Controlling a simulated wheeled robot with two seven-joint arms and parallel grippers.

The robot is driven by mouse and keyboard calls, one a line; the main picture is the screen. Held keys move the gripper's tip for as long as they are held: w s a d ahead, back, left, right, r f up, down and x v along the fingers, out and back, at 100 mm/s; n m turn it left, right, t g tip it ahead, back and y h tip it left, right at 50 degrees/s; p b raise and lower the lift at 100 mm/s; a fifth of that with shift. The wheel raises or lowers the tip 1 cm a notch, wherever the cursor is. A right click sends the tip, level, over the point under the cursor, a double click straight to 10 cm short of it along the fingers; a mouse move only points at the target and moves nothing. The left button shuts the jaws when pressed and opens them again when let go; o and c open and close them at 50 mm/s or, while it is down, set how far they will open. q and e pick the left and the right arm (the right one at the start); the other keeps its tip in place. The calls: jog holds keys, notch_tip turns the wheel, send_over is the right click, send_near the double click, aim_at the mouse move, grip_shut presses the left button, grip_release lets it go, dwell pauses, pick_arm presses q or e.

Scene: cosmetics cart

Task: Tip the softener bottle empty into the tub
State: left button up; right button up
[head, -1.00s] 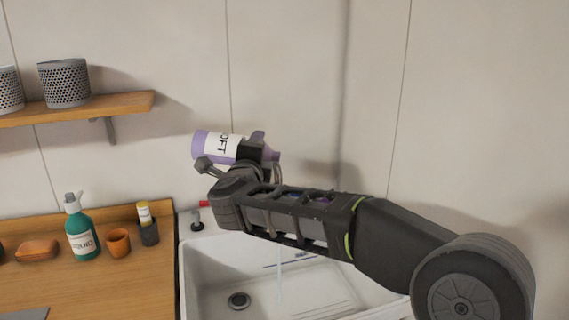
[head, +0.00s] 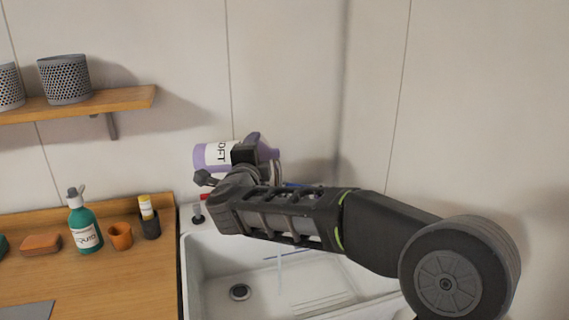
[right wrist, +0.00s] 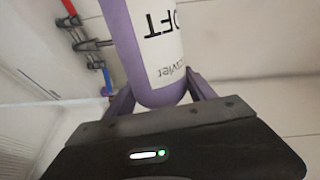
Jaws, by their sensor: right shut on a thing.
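The softener bottle (head: 212,156) is purple with a white label and lies nearly level on its side above the tub, base to the left. My right gripper (head: 256,151) is shut around it, and its arm covers part of the bottle. In the right wrist view, the bottle (right wrist: 150,75) sits between the fingers (right wrist: 161,98). The white tub (head: 212,270) is below, with a round drain in its floor. A thin pale stream (head: 280,280) shows over the tub, below the arm. The bottle's mouth is hidden. My left gripper is out of view.
A wooden counter (head: 105,280) left of the tub holds a green bottle (head: 84,226), an orange cup (head: 120,236), a dark cup (head: 150,227) and a soap bar (head: 41,244). A red-handled tap (head: 198,212) stands at the tub's back. A shelf (head: 120,100) hangs above left.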

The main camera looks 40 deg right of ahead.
jog(key=n+p, duration=0.1)
jog(key=a+n+p, duration=0.1)
jog(key=shift+w+f+p, duration=0.25)
jog(key=shift+w+p, duration=0.05)
jog(key=shift+w, duration=0.1)
jog(key=n, duration=0.1)
jog(key=f+n+p, duration=0.1)
jog(key=f+n, duration=0.1)
jog(key=n, duration=0.1)
jog(key=shift+s+d+f+h+p, duration=0.1)
jog(key=shift+s+d+h+p, duration=0.05)
jog(key=shift+d+h+p, duration=0.15)
jog(key=shift+s+f+n+p, duration=0.1)
jog(key=shift+f+n+p, duration=0.3)
jog(key=shift+n, duration=0.6)
jog(key=n+p, duration=0.1)
jog(key=n, duration=0.1)
jog(key=w+a+f+n+p, duration=0.1)
jog(key=n+p, duration=0.1)
jog(key=n, duration=0.1)
jog(key=w+a+f+n+h+p, duration=0.1)
jog(key=n, duration=0.2)
jog(key=shift+w+a+f, duration=0.15)
jog(key=shift+a+f, duration=0.1)
